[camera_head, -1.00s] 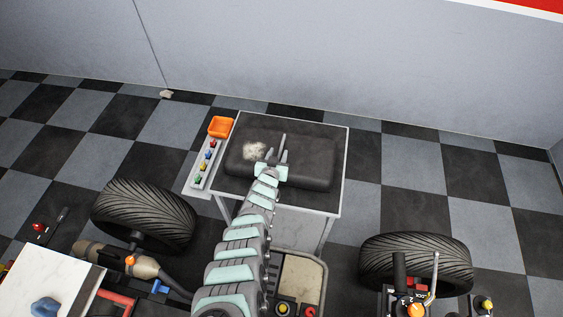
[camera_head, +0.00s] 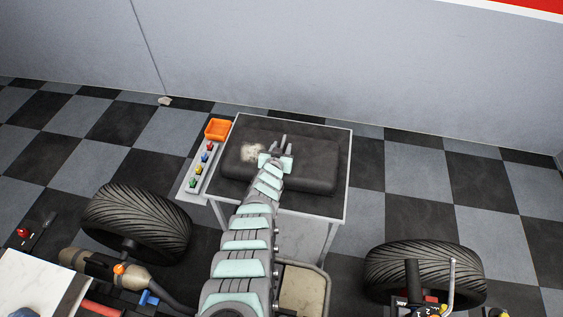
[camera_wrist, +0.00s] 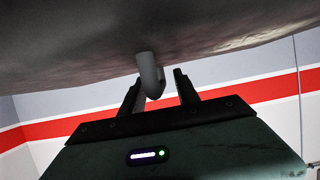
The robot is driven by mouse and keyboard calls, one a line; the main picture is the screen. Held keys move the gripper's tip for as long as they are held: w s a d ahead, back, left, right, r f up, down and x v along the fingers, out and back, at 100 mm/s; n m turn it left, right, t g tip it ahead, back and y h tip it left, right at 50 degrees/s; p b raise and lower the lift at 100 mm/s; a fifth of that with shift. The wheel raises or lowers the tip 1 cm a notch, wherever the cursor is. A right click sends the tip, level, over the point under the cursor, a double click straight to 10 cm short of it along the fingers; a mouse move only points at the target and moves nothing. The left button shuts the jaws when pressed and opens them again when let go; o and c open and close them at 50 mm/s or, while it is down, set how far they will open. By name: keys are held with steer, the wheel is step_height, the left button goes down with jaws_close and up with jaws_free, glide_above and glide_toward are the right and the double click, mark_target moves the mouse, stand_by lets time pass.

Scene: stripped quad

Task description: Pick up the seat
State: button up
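The seat is a dark, padded block (camera_head: 310,172) lying flat on a grey cart (camera_head: 341,190), with a pale worn patch on its upper left. My gripper (camera_head: 281,145) is over the middle of the seat, its two fingers apart. In the wrist view, the seat's dark surface (camera_wrist: 60,45) fills the top of the picture. A grey rounded peg (camera_wrist: 149,72) sticks out from it between the fingertips of my gripper (camera_wrist: 155,88), nearer the left finger. I cannot tell whether that finger touches it. The seat's near left edge is partly hidden by my arm.
A side shelf on the cart's left holds an orange tray (camera_head: 218,130) and several small coloured pieces (camera_head: 201,165). Tyres stand at left (camera_head: 140,222) and right (camera_head: 425,272) in front of the cart. The grey wall (camera_head: 300,70) is behind; checkered floor right of the cart is clear.

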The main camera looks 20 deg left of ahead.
jaws_close()
steer(key=shift+r, duration=0.1)
stand_by(1.2)
